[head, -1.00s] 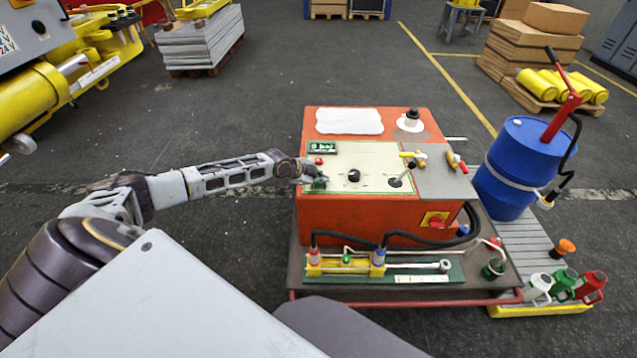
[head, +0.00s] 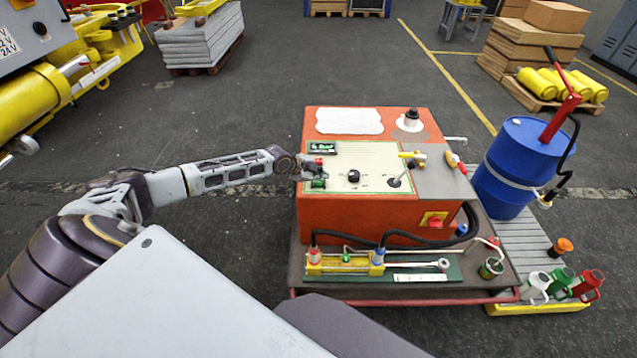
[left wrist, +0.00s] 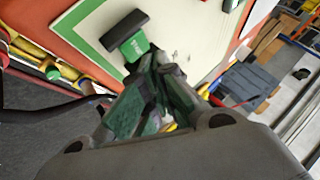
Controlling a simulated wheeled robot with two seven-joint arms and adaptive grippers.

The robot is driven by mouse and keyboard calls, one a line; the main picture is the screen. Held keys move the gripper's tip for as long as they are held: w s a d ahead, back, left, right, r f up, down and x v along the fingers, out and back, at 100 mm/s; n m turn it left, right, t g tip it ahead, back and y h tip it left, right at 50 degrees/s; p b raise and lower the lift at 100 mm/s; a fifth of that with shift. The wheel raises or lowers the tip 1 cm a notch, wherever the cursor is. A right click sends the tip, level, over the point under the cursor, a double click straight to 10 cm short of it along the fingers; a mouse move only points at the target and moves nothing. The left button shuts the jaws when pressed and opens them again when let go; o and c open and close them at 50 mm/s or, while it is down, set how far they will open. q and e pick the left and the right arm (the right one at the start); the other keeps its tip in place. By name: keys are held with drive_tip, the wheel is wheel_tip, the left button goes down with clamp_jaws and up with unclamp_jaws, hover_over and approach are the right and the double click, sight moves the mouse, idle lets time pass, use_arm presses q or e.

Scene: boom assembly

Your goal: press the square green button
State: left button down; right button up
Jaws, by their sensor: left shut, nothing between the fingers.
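The square green button (head: 319,184) sits on the cream panel (head: 370,157) on top of the orange console (head: 345,212), near the panel's left edge. In the left wrist view the green button (left wrist: 134,46) shows with white lettering and a dark surround. My left gripper (head: 312,168) is shut and empty, just behind the green button in the head view, by the red button (head: 319,161). In the left wrist view its green-padded fingers (left wrist: 150,95) are close to the button; I cannot tell whether they touch it. My right gripper is not in view.
The panel also carries a small display (head: 322,147), a black knob (head: 354,175) and a lever (head: 395,183). A blue drum (head: 522,165) with a red-handled pump stands right of the console. A yellow cylinder assembly (head: 346,262) lies in front. Floor left of the console is clear.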

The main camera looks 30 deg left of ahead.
sight(320, 184)
use_arm(q)
drive_tip(key=shift+r+p, duration=0.55)
drive_tip(key=shift+r, duration=0.4)
drive_tip(key=shift+r+p, duration=0.95)
drive_tip(key=shift+r, duration=0.55)
drive_tip(key=shift+n, duration=0.3)
